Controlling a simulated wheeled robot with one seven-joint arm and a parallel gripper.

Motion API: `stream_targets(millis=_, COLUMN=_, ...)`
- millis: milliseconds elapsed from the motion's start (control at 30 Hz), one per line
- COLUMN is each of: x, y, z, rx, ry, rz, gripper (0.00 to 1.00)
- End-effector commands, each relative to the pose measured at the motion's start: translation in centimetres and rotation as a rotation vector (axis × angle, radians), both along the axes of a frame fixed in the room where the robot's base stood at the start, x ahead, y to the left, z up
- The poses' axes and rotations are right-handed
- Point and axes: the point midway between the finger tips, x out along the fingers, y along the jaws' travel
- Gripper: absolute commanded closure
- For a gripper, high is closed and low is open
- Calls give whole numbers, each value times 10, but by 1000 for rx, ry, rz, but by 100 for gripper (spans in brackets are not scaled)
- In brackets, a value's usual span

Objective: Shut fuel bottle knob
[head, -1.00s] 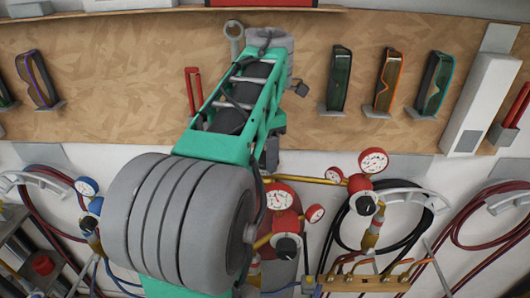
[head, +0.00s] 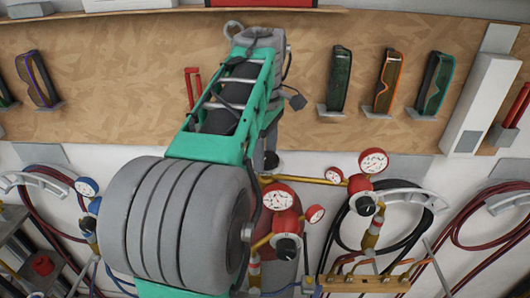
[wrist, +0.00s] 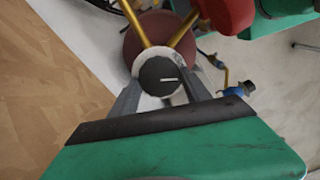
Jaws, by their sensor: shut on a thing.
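In the wrist view, a round dark knob (wrist: 160,76) with a short white line sits in a pale ring on top of the dark red fuel bottle (wrist: 147,38). The white line lies almost level in the picture. My gripper (wrist: 160,86) has one grey finger on each side of the knob and is shut on it. In the head view, my green arm and its large grey wheel-like joint cover most of the bottle, and the grip on the knob cannot be made out there.
Two brass pipes (wrist: 180,38) run from the bottle top, close to the fingers. A red gauge body (wrist: 226,14) stands near. In the head view, gauges (head: 373,162), hoses (head: 405,225) and a brass manifold (head: 365,284) crowd the right. Goggles (head: 385,84) hang on the board.

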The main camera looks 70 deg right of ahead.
Motion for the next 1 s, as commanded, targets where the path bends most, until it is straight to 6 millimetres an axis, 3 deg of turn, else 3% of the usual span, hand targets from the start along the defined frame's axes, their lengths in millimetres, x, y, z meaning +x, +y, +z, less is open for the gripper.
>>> stream_targets(millis=1000, x=-2, y=-3, z=2, rx=-5, ry=-3, rz=-962, gripper=85)
